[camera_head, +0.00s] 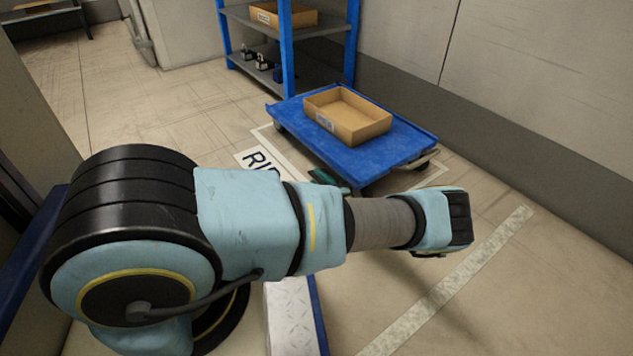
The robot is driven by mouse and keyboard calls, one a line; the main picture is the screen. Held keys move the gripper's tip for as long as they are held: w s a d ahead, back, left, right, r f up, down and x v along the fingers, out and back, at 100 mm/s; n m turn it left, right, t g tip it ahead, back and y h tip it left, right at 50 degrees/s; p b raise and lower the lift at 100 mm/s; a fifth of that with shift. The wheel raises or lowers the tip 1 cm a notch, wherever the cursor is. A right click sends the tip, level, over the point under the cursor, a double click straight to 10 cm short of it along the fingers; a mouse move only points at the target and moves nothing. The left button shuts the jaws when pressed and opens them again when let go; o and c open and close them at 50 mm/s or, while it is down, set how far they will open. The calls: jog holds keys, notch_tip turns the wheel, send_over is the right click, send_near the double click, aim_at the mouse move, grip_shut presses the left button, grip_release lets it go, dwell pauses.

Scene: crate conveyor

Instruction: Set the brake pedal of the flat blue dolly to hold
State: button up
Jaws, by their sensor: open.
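The flat blue dolly (370,161) stands on the floor beyond my arm, right of centre, with a cardboard box on top. A small green part (322,176) shows low at the dolly's near edge, partly hidden behind my arm. It may be the brake pedal, but its setting cannot be made out. A caster (425,162) shows under the dolly's right corner. My arm reaches across the picture from the left, and its wrist ends to the right, nearer than the dolly. My gripper's fingers are not visible.
The open cardboard box (349,133) rests on the dolly. A blue shelf rack (287,60) with another box (283,13) stands behind it. The wall (540,75) runs along the right. Floor with a pale stripe (450,285) is clear at front right.

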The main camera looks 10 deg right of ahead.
jog(key=shift+w+a, duration=0.3)
jog(key=shift+w, duration=0.3)
grip_shut()
dwell(1.1)
